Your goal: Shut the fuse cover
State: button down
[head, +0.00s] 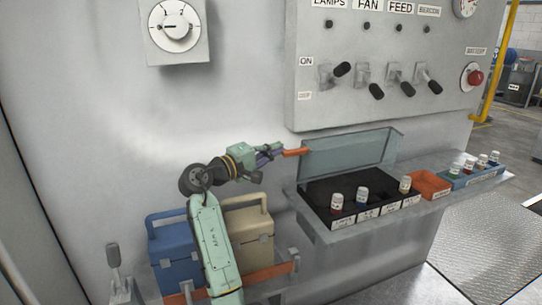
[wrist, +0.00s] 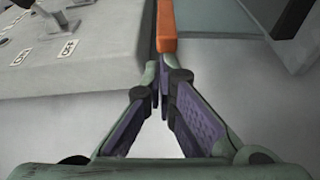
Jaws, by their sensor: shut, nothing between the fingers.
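The fuse cover (head: 348,154) is a clear, bluish lid standing raised at the back of the black fuse box (head: 316,192) in the head view. The box has a labelled front, with several capped fuses (head: 363,197) upright in it. My gripper (head: 278,153) is at the left end of the raised cover, with its fingers closed together. An orange piece (head: 296,152) lies just past the fingertips, by the cover's upper left. It also shows in the wrist view (wrist: 166,28), beyond the closed fingertips (wrist: 163,82). Whether they touch it I cannot tell.
An orange tray (head: 429,185) and a blue tray with several capped bottles (head: 482,161) sit right of the fuse box on the shelf. Above is a switch panel (head: 385,115) with projecting levers. Blue (head: 168,240) and beige (head: 247,226) cases stand below my arm.

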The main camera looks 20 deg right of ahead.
jog(key=s+f+m+g+h+b, duration=0.1)
jog(key=s+f+m+b, duration=0.4)
jog(key=b, duration=0.6)
jog(key=s+f+m+g+h+b, duration=0.2)
jog(key=s+f+m+b, duration=0.3)
jog(key=s+m+b, duration=0.4)
jog(key=shift+s+d+f+h+b, duration=0.4)
jog(key=shift+s+h+b, duration=0.1)
jog(key=shift+s+b, duration=1.1)
jog(key=shift+f, duration=0.2)
jog(key=shift+r, duration=0.1)
